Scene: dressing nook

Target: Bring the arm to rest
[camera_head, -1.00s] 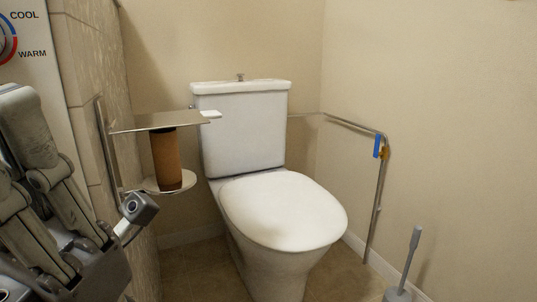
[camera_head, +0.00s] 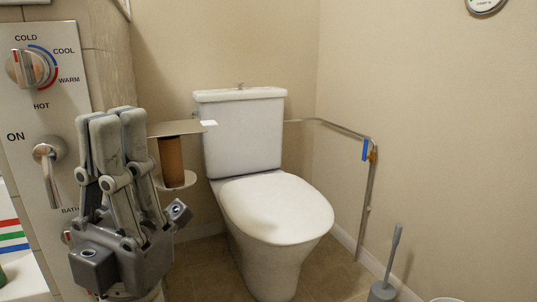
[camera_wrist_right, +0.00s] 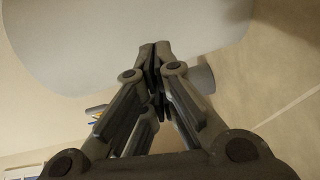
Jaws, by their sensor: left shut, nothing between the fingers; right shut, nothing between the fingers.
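My left gripper (camera_head: 112,116) stands upright at the left of the head view, with its fingers together pointing up and nothing between them. It appears in front of the control panel's right edge and left of the paper holder. My right gripper (camera_wrist_right: 154,48) shows only in the right wrist view. Its fingertips meet, and it is shut and empty. Behind its tips is a large pale smooth surface (camera_wrist_right: 85,40) that I cannot name for sure.
A white toilet (camera_head: 277,208) with its lid down stands in the corner. A holder with a brown roll (camera_head: 171,161) is left of it. A metal rail (camera_head: 366,190) and a toilet brush (camera_head: 389,262) are right. A panel with a dial (camera_head: 27,68) and lever (camera_head: 50,172) is at far left.

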